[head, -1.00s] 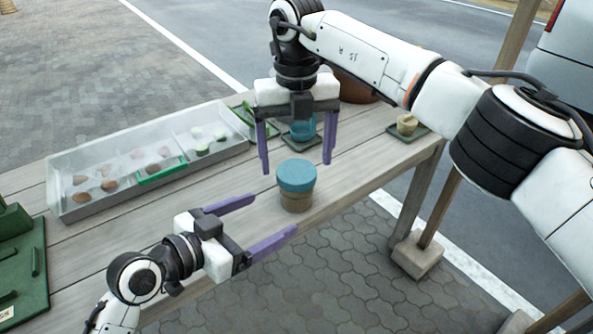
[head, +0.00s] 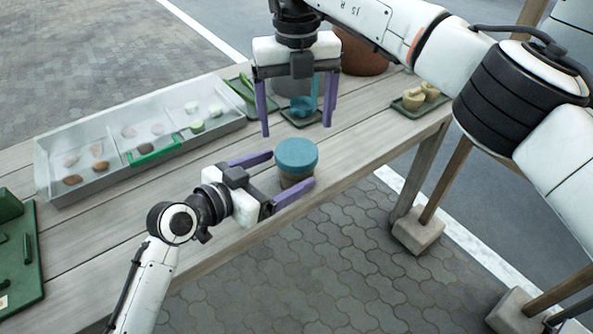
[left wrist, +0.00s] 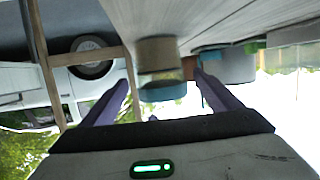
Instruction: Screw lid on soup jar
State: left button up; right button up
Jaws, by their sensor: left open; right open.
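The soup jar (head: 292,181) stands upright near the table's front edge, with the blue lid (head: 296,153) on its top. I cannot tell whether the lid is tightened. My left gripper (head: 283,172) is open, its purple fingers low on either side of the jar. In the left wrist view the jar (left wrist: 158,52) and lid (left wrist: 163,91) appear upside down between the open fingers. My right gripper (head: 297,117) is open and empty, pointing down above and behind the lid, apart from it.
A clear-lidded tray (head: 75,190) with several food pieces lies at the left. A green board (head: 22,262) is at the left edge. Behind my right gripper are a grey pot (head: 292,85) and a brown pot (head: 362,55). A small green tray (head: 420,100) with tan pieces sits at the right.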

pick_arm(q)
jog(key=x, duration=0.5)
jog(key=c, duration=2)
grip_shut()
pick_arm(e)
jog(key=shift+n, duration=0.4)
jog(key=n, duration=0.8)
